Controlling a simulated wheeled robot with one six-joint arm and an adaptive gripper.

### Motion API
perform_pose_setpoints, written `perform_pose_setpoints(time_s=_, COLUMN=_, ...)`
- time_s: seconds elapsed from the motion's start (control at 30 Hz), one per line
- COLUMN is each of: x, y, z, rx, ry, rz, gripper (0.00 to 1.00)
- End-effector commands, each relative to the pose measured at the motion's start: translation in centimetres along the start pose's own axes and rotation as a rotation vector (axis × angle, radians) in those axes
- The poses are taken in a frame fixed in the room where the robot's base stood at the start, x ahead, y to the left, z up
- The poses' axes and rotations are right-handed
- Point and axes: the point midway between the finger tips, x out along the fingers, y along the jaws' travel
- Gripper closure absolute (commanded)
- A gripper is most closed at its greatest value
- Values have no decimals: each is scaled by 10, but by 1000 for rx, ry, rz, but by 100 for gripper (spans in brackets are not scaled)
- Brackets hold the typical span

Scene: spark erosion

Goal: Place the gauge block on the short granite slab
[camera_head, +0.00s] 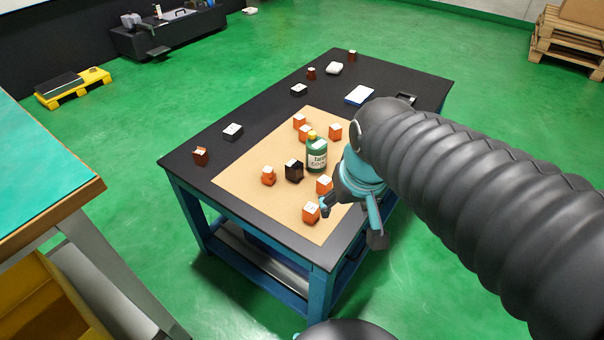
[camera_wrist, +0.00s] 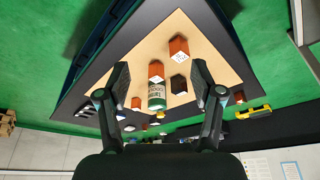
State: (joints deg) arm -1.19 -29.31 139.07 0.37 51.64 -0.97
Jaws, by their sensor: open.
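I cannot tell for sure which piece is the gauge block or the short granite slab. Copper-orange blocks with white tops (camera_head: 311,213) stand on the tan mat (camera_head: 237,175). Two low black pieces with pale tops, one nearer (camera_head: 232,132) and one farther (camera_head: 299,90), lie on the black tabletop. My gripper (camera_head: 350,222) is open and empty above the mat's near right part. In the wrist view its fingers (camera_wrist: 160,65) are spread, with the bottle and dark block (camera_wrist: 179,84) beyond.
A white-and-blue flat item (camera_head: 360,94), a white lump (camera_head: 333,68) and two small brown blocks stand toward the table's far end. The bottle is the tallest thing on the mat. A wood-edged bench (camera_head: 60,215) stands left.

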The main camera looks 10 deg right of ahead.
Motion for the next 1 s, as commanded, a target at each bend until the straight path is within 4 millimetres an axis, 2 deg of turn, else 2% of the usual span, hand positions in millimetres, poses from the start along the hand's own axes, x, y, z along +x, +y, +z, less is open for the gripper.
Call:
perform_pose_setpoints(time_s=0.37, x=40, y=-15, z=-90, rx=67, ry=-167, rz=0, gripper=33)
perform_pose_setpoints(time_s=0.6, x=74, y=-27, z=-149, rx=214, ry=-255, rz=24, gripper=33)
perform_pose_setpoints(time_s=0.8, x=95, y=-36, z=-191, rx=367, ry=-300, rz=55, gripper=33)
perform_pose_setpoints(time_s=0.9, x=99, y=-39, z=-213, rx=470, ry=-309, rz=75, gripper=33)
perform_pose_setpoints(time_s=1.0, x=90, y=-40, z=-231, rx=584, ry=-297, rz=90, gripper=33)
